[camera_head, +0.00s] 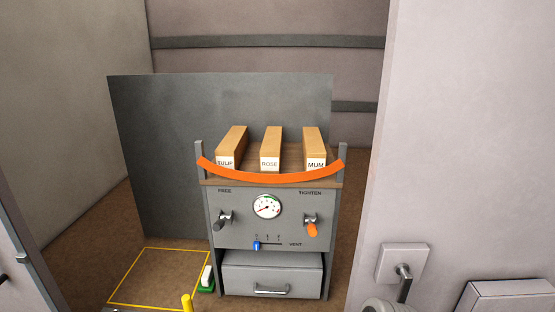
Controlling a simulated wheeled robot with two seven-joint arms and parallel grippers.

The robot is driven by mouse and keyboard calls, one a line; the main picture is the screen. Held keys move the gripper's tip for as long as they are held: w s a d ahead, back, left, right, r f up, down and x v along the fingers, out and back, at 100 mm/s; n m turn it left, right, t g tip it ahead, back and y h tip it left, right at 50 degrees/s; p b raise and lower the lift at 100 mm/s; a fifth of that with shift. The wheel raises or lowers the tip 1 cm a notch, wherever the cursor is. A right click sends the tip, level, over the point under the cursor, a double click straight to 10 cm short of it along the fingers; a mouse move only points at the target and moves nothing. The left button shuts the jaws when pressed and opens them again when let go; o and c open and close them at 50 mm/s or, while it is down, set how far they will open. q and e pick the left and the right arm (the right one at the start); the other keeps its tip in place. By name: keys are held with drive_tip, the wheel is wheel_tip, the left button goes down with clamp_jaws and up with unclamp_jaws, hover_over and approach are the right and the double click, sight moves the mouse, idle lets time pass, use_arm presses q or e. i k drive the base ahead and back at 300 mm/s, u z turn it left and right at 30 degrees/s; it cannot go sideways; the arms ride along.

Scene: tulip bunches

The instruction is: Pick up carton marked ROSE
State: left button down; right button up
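The carton marked ROSE (271,147) is a tan box with a white front label. It is the middle one of three on top of a grey cabinet (229,240). The TULIP carton (233,146) stands to its left and the MUM carton (314,147) to its right, with gaps between them. An orange strap (269,179) sags across the front of the shelf between two grey posts, passing just below the labels. Neither of my grippers shows in the head view.
The cabinet front has a round gauge (267,206), a dark knob (222,220), an orange knob (311,228), a blue slider (256,246) and a drawer (272,275). A yellow-outlined floor area (160,250) lies left. A pale wall (455,130) stands right.

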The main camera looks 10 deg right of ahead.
sight(272, 149)
drive_tip(key=z, duration=0.05)
drive_tip(key=k, duration=0.7)
drive_tip(key=u, duration=0.9)
drive_tip(key=i, duration=1.6)
drive_tip(key=z, duration=0.8)
